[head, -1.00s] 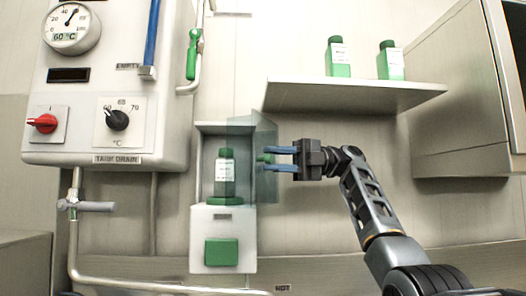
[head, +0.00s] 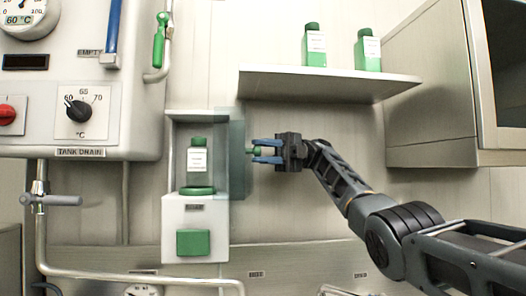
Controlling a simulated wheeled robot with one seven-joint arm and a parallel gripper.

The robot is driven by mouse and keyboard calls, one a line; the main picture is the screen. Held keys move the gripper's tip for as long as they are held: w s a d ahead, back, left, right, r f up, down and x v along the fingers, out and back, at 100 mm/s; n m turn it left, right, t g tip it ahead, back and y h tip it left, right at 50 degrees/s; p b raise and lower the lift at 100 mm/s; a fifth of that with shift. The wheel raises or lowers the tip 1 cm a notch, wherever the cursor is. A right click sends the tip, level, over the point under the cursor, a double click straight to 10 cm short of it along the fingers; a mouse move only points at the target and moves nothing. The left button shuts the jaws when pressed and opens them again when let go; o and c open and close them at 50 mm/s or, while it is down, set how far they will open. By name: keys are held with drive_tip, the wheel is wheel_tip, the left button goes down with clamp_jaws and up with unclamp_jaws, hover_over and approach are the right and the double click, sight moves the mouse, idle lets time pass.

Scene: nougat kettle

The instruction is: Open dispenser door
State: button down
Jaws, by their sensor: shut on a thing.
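The dispenser (head: 173,150) is a white wall cabinet with a recess. Its see-through teal door (head: 230,170) stands swung out at the recess's right side, leaving most of the front uncovered. A green-capped bottle with a white label (head: 197,160) stands upright inside on a green round base (head: 197,190). My gripper (head: 254,151) is to the right of the door, its two blue fingers shut on the door's green knob (head: 257,151). The fingers partly hide the knob.
A shelf (head: 330,82) with two green-and-white bottles (head: 315,48) is above my gripper. A grey cabinet (head: 430,110) is at the right. A white tank panel (head: 130,90) with dials is at the left. A green square button (head: 193,242) is below the recess.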

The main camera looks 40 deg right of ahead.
drive_tip(key=c, duration=0.9)
unclamp_jaws()
drive_tip(key=shift+o, duration=0.2)
